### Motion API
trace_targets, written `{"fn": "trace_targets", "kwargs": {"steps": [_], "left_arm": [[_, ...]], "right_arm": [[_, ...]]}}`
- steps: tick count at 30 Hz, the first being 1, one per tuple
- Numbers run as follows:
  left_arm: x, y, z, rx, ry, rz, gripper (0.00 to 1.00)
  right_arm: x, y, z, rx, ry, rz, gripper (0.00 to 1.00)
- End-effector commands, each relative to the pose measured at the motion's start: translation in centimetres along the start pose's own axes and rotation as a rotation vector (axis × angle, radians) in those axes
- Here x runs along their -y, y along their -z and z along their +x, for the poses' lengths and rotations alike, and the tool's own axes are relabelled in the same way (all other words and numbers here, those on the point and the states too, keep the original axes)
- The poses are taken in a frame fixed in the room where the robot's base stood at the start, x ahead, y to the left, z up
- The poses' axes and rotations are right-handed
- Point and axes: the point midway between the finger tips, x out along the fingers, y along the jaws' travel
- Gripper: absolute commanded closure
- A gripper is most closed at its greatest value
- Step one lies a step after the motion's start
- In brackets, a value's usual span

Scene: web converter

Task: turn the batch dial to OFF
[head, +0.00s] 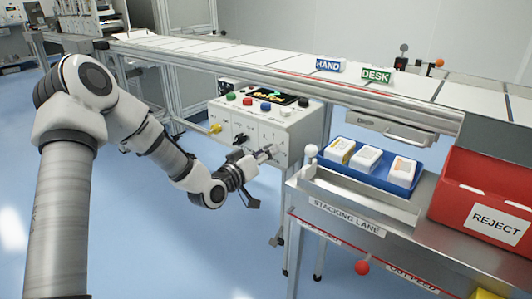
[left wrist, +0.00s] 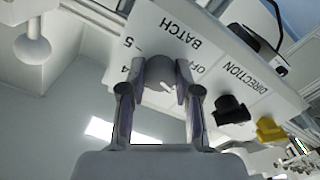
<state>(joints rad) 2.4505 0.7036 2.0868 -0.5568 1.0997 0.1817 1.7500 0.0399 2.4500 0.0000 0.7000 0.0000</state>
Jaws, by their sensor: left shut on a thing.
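The fingers are closed on the knob from both sides. A small mark shows on its face; which position it points at I cannot tell. In the head view my left gripper (head: 268,156) is at the right part of the box front and hides the dial. My right gripper is out of view.
A black direction knob (left wrist: 231,109) and a yellow knob (left wrist: 269,131) are beside the dial. Coloured buttons and a screen (head: 287,97) are on the box top. A blue tray (head: 402,188) and red REJECT bin (head: 447,193) stand to the right.

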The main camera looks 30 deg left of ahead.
Motion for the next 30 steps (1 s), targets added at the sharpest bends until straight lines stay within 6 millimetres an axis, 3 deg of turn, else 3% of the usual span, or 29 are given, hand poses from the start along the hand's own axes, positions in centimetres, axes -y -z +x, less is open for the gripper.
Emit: {"fn": "trace_targets", "kwargs": {"steps": [15,30], "left_arm": [[-0.02,-0.04,-0.01,0.001,0.0,-0.383,1.0],[-0.03,-0.02,-0.01,0.001,0.001,-0.471,1.0]], "right_arm": [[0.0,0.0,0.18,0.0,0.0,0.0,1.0],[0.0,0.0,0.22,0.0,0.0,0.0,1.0]]}}
